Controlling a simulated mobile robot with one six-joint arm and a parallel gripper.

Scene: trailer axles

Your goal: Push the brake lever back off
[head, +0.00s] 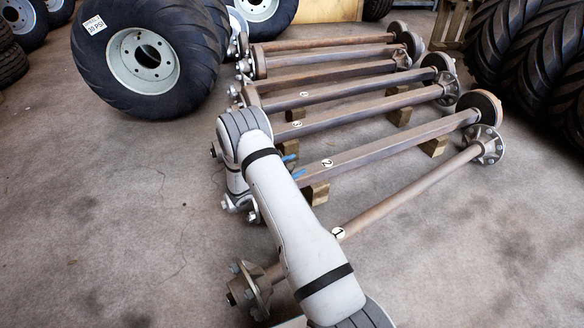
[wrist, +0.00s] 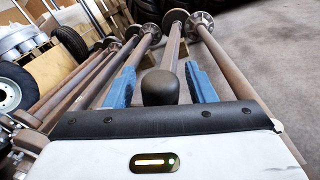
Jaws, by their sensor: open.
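My gripper (head: 294,166) shows in the head view only as two blue fingertips past my wrist, above the near-left part of the axle marked 2 (head: 380,148). In the wrist view my gripper (wrist: 160,68) has its blue fingers spread apart. A dark rounded knob (wrist: 160,88) stands between the fingers, close to the palm. I cannot tell whether it is the brake lever's end or touches a finger. No brake lever can be clearly made out in the head view, where my arm hides the near-left axle ends.
The axle marked 1 (head: 400,198) lies in front, partly under my arm. Several more axles lie behind on wooden blocks (head: 316,193). A large tyred wheel (head: 150,60) stands at the back left, and dark tyres (head: 510,45) stand at the right. The floor at left (head: 90,210) is clear.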

